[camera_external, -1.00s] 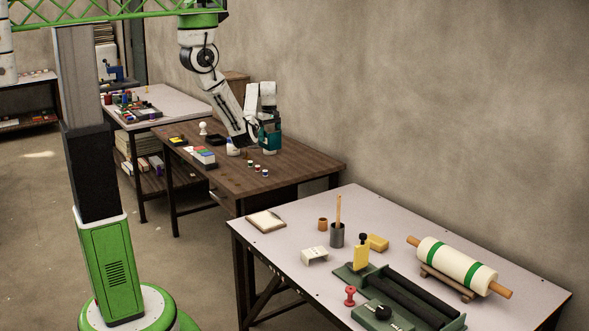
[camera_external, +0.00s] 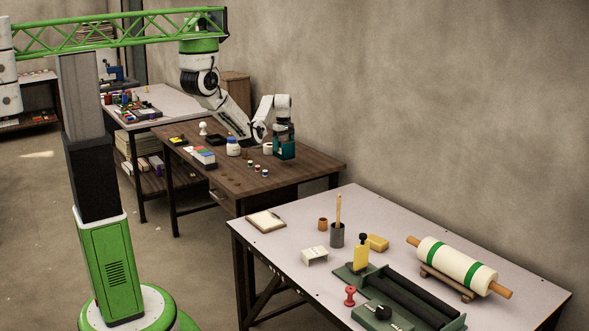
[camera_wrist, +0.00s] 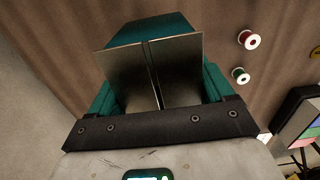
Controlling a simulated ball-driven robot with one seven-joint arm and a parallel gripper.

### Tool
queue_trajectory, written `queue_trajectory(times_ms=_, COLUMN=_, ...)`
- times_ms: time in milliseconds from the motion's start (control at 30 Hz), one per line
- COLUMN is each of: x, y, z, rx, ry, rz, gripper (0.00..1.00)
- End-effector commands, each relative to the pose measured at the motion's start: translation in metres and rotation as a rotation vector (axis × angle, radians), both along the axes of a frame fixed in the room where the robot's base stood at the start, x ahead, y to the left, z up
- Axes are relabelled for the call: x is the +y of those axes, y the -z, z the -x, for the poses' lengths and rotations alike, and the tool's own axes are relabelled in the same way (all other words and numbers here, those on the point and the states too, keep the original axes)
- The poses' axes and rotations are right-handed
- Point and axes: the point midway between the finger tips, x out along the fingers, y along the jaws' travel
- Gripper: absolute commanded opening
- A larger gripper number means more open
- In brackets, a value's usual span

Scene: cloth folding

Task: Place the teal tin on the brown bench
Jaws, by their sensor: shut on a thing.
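The teal tin (camera_external: 286,152) is below my gripper (camera_external: 284,138) at the right rear of the brown bench (camera_external: 310,166). In the wrist view the teal tin (camera_wrist: 160,27) shows beyond and on both sides of the two metal finger plates (camera_wrist: 153,75). The plates stand close together with a narrow slit between them, and my gripper is shut on the tin. They hide much of the tin. The tin is at or just above the bench top; I cannot tell if it touches.
A cream cup (camera_external: 268,149) stands just left of the tin, and a white jar (camera_external: 233,147) farther left. Small spools (camera_external: 257,168) lie in front. A box with coloured panels (camera_external: 203,157) is at the left. The bench's right end is clear, with the wall behind.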

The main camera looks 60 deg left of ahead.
Motion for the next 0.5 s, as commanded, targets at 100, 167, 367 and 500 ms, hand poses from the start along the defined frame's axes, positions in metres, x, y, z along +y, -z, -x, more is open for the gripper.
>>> queue_trajectory(times_ms=100, x=0.002, y=0.006, z=-0.005, rx=0.000, ry=-0.001, rz=0.000, gripper=0.39)
queue_trajectory(times_ms=167, x=0.002, y=0.008, z=-0.006, rx=0.000, ry=-0.001, rz=0.001, gripper=0.39)
queue_trajectory(times_ms=367, x=0.003, y=0.032, z=-0.009, rx=0.002, ry=-0.001, rz=0.002, gripper=0.39)
queue_trajectory(times_ms=500, x=0.003, y=0.042, z=-0.009, rx=-0.001, ry=-0.001, rz=0.000, gripper=0.39)
